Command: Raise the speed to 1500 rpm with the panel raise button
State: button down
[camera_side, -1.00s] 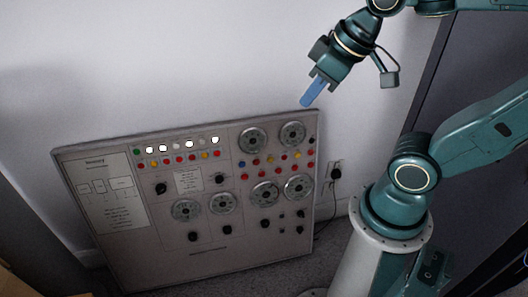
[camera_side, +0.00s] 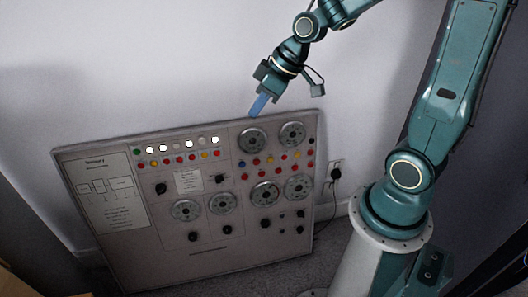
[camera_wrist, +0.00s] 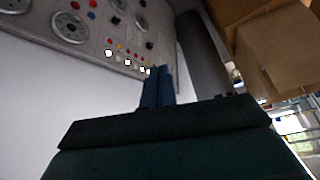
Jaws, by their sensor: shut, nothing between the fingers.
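The panel (camera_side: 120,235) is a grey board leaning near the white wall in the side view, with dials, black knobs, coloured buttons and a row of lit white lamps. The row of small coloured buttons (camera_side: 179,159) sits under the lamps (camera_side: 189,144). I cannot tell which one is the raise button, and no speed readout is legible. My gripper (camera_side: 258,105) is shut and empty, its blue fingers pointing down near the panel's top edge, above the upper dials (camera_side: 252,140). In the wrist view my gripper's fingers (camera_wrist: 157,86) are together, with the lamps (camera_wrist: 127,62) beyond them.
A wall socket with a black plug (camera_side: 335,174) is right of the panel. Cardboard boxes (camera_wrist: 277,55) stand at the right in the wrist view. The wall left of my gripper is clear.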

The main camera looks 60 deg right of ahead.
aim_at(271, 160)
jog(key=w+d+f+m+t+y, duration=0.15)
jog(key=w+d+f, duration=0.3)
jog(key=f, duration=0.45)
jog(key=w+d+f+t+y, duration=0.15)
jog(key=w+d+f, duration=0.3)
jog(key=f, duration=0.55)
jog(key=s+d+f+m+t+h, duration=0.1)
jog(key=s+d+f+m+h, duration=0.2)
jog(key=f, duration=0.7)
jog(key=s+d+f+m+t+h, duration=0.1)
jog(key=s+d+f+m, duration=0.3)
jog(key=f, duration=0.5)
jog(key=shift+s+d+f+h, duration=0.4)
jog(key=shift+s+d+h, duration=0.1)
jog(key=shift+d+h, duration=0.35)
jog(key=shift+w, duration=0.15)
jog(key=w+d+f, duration=0.1)
jog(key=w+d, duration=0.4)
jog(key=d, duration=0.1)
jog(key=shift+w+f, duration=0.35)
jog(key=shift+w, duration=0.05)
